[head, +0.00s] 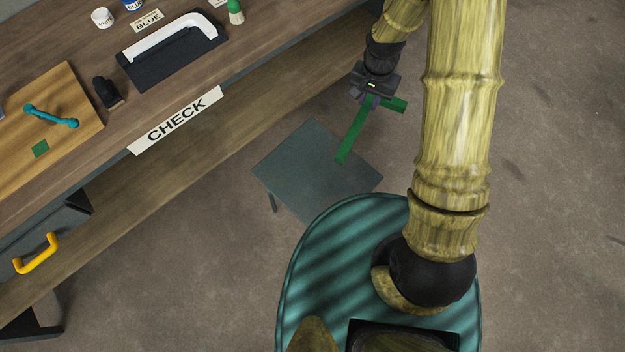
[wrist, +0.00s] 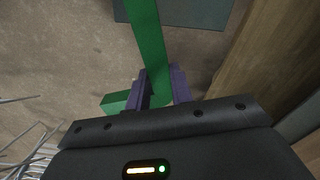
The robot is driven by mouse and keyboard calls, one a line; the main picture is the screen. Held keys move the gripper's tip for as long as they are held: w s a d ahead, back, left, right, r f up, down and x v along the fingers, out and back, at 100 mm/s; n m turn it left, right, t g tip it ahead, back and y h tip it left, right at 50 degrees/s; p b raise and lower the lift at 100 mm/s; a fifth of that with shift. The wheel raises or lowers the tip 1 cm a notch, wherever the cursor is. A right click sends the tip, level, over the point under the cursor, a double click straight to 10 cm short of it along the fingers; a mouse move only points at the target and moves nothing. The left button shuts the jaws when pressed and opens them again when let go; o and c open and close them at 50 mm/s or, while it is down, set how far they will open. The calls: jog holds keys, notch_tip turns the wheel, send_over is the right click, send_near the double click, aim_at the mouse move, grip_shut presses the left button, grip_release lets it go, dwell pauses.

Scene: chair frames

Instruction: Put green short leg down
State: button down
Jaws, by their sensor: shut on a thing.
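The green short leg (head: 352,138) is a green bar with a short piece sticking out to the side near my gripper. My gripper (head: 372,98) is shut on it, to the right of the workbench. In the head view its long end hangs over a low grey-blue stool or small table (head: 300,165); I cannot tell whether it touches the top. In the wrist view the green leg (wrist: 148,40) runs up from between the purple fingers of my gripper (wrist: 160,88), and its short piece (wrist: 115,102) shows at the left.
The workbench at left has a CHECK label (head: 175,120), a dark mat (head: 160,72) with a white handle-like part, a wooden board (head: 70,130) with a teal part, a dark stamp-like object (head: 107,93) and a green-topped bottle (head: 236,12). The low grey-blue top is otherwise bare.

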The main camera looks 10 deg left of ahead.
jog(key=s+a+f+m+b, duration=0.2)
jog(key=a+f+b, duration=0.4)
jog(key=b, duration=0.3)
jog(key=s+a+f+m+b, duration=0.2)
jog(key=a+f+b, duration=0.3)
jog(key=f+b, duration=0.3)
jog(key=shift+s+a+f+m+b, duration=0.3)
jog(key=shift+a+f+m+b, duration=0.1)
jog(key=shift+b, duration=0.1)
jog(key=b, duration=0.2)
send_over(320, 156)
notch_tip(320, 156, down, 6)
jog(key=shift+w+f, duration=0.1)
jog(key=shift+f, duration=0.05)
jog(key=shift+f+b, duration=0.4)
jog(key=shift+f, duration=1.5)
